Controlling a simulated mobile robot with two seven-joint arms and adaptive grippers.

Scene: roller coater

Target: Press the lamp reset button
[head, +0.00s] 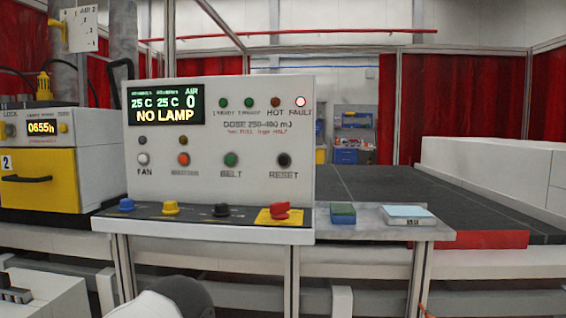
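The control panel (219,125) stands upright in the middle. Its black button (284,160) labelled RESET is at the right end of the lower row, beside the green BELT button (231,160). The panel's display (165,104) reads NO LAMP. The FAULT light (300,102) glows pale, while the HOT light (276,102) looks dull red. A smaller unit at the left has a display (42,128) reading 0655h and small buttons whose labels are too small to read surely. A rounded white and dark part of my arm shows at the bottom middle. Neither gripper can be made out.
A red knob (280,210) on a yellow plate sits on the ledge below RESET, with blue, yellow and black knobs to its left. A dark belt (380,195) runs behind.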

